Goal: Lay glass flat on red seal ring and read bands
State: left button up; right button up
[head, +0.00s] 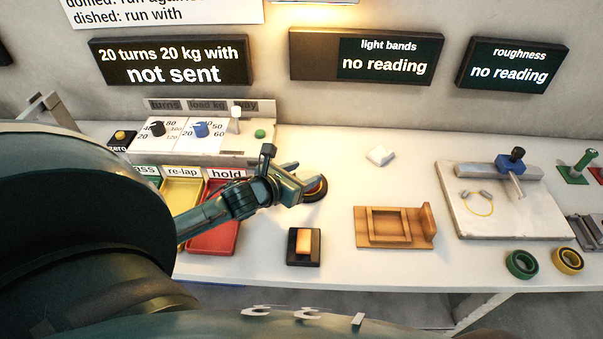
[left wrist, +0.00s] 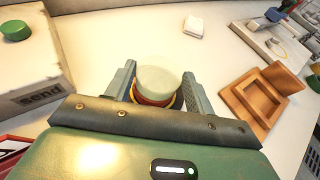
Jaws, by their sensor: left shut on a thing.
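The glass flat (left wrist: 160,78) is a pale, round, translucent disc between the two fingers of my left gripper (left wrist: 158,84) in the left wrist view. My left gripper (head: 308,184) is shut on it. Directly beneath the glass shows the red seal ring (left wrist: 150,101), with a yellow and dark rim around it; in the head view the ring (head: 318,186) is partly hidden by the fingers. I cannot tell whether glass and ring touch. The light bands display (head: 388,57) reads "no reading". My right gripper is not in view.
An orange block on a dark pad (head: 304,258) and a wooden fixture (head: 362,238) stand in front. Red (head: 212,246) and yellow trays lie left, below the control box (head: 180,150). A white block (head: 380,156) sits behind; a stone plate with a gauge stands right.

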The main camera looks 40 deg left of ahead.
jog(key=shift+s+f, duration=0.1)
pick_arm(q)
jog(key=o, duration=0.6)
jog(key=shift+f, duration=0.15)
jog(key=o, duration=0.4)
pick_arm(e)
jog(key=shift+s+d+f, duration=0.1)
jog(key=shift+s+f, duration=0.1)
pick_arm(q)
jog(key=shift+s+r, duration=0.15)
jog(key=shift+r, duration=0.05)
jog(key=v, duration=1.1)
jog(key=shift+s+a+r, duration=0.1)
jog(key=shift+s+r, duration=0.05)
jog(key=shift+s, duration=0.15)
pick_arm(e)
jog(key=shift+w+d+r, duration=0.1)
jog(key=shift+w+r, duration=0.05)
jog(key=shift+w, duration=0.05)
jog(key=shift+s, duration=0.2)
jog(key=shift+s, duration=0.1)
